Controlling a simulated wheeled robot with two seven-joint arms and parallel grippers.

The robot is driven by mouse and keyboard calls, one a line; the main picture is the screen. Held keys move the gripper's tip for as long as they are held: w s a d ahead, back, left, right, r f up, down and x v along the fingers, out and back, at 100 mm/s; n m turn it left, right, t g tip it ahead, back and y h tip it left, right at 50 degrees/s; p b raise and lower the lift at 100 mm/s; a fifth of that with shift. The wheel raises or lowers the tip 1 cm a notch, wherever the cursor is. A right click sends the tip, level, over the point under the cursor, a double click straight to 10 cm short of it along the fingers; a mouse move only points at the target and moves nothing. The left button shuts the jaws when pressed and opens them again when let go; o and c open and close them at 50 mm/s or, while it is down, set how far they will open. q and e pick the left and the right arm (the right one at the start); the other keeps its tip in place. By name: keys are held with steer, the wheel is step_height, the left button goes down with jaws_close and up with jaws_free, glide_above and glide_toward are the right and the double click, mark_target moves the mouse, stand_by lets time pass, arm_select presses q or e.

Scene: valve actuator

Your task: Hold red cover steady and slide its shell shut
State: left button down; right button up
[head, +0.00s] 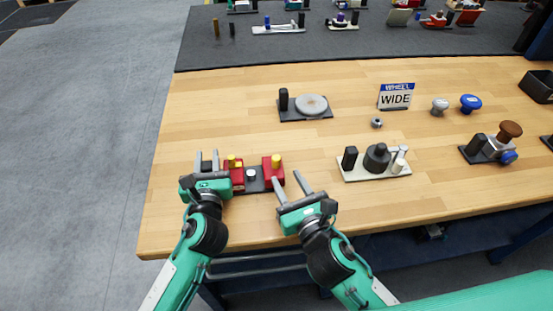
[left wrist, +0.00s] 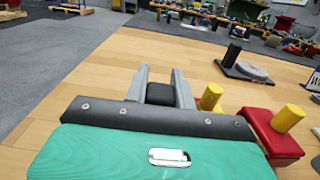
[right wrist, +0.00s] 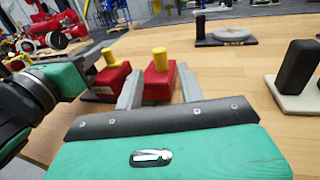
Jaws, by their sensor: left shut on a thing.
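The red cover sits on a dark base (head: 256,184) near the table's front left. It shows as two red blocks with yellow knobs, a left one (head: 237,178) and a right one (head: 273,173), apart, with a pale-topped dark piece (head: 251,175) between them. My left gripper (head: 207,158) is shut on the black upright handle (left wrist: 160,94) at the base's left end. My right gripper (head: 290,180) is open and empty just right of the right red block. That block (right wrist: 158,85) appears beyond the fingertips in the right wrist view; no contact is clear.
A white plate with black parts (head: 374,168) stands to the right of my right gripper. A dark plate with a grey disc (head: 311,106) lies behind.

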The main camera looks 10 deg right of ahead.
mark_target(278, 164)
steer(key=x, duration=0.7)
steer(key=shift+w, duration=0.2)
steer(key=shift+a, duration=0.1)
jaws_close()
steer(key=shift+a, duration=0.1)
